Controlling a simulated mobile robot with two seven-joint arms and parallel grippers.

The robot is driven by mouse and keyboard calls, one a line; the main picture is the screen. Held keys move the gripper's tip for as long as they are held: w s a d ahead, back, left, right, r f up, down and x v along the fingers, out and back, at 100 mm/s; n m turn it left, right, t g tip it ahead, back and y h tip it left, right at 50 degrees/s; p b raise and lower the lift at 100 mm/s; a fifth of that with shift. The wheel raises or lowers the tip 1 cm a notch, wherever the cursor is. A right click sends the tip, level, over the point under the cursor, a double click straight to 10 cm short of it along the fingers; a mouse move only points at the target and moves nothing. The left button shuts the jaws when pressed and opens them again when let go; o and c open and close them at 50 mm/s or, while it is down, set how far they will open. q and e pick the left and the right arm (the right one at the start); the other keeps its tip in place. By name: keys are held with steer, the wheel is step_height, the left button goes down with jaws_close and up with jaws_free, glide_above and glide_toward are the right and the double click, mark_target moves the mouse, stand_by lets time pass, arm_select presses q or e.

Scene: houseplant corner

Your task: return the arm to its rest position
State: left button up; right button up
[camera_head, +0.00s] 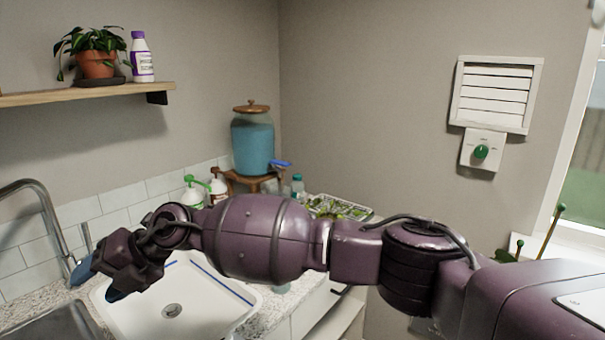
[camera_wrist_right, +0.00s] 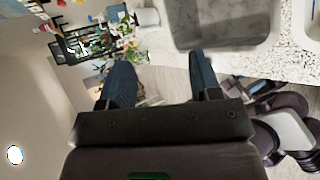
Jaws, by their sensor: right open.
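My right arm (camera_head: 262,238), dark purple, comes in from the right in the head view and stretches across to the left. Its gripper (camera_head: 98,282) is at the lower left, above the counter between the faucet and the white basin. In the right wrist view the gripper (camera_wrist_right: 160,78) shows two blue fingers spread wide apart, with nothing between them. The left gripper is in neither view.
A white basin (camera_head: 240,308) lies below the arm, with a steel sink (camera_head: 58,326) and a faucet (camera_head: 38,186) at left. A drink dispenser (camera_head: 252,144) stands on a wooden stand behind. A shelf (camera_head: 110,93) holds a potted plant (camera_head: 96,64) and a bottle (camera_head: 142,65).

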step_height(320, 180, up, 8)
steer(key=d+m+y, duration=0.1)
steer(key=m+y, duration=0.3)
steer(key=y, duration=0.3)
steer(key=w+d+r+m+t+y, duration=0.2)
steer(key=w+d+m+t+y, duration=0.15)
steer(key=d+m+t, duration=0.35)
steer(key=w+d+f+m+t+h, duration=0.4)
steer(key=d+f+m+t+h, duration=0.25)
steer(key=d+m, duration=0.45)
steer(key=w+d+f+m+t+h, duration=0.45)
steer(key=d+f+m+t, duration=0.35)
steer(key=d, duration=0.4)
steer(key=s+d+f+m+g+h, duration=0.1)
steer(key=s+d+f+m+h, duration=0.4)
steer(key=d+f, duration=0.45)
steer(key=s+d+f+m+g+h, duration=0.2)
steer(key=s+d+f+m+h, duration=0.15)
steer(key=s+d+f, duration=0.5)
steer(key=s+d+f+m+g+h, duration=0.2)
steer(key=s+d+f+g, duration=0.2)
steer(key=s+d+f, duration=0.7)
steer(key=s+f, duration=0.2)
steer(key=s, duration=0.3)
steer(key=shift+s+d+f+h, duration=0.15)
steer(key=shift+f+h, duration=0.1)
steer(key=shift+h, duration=0.05)
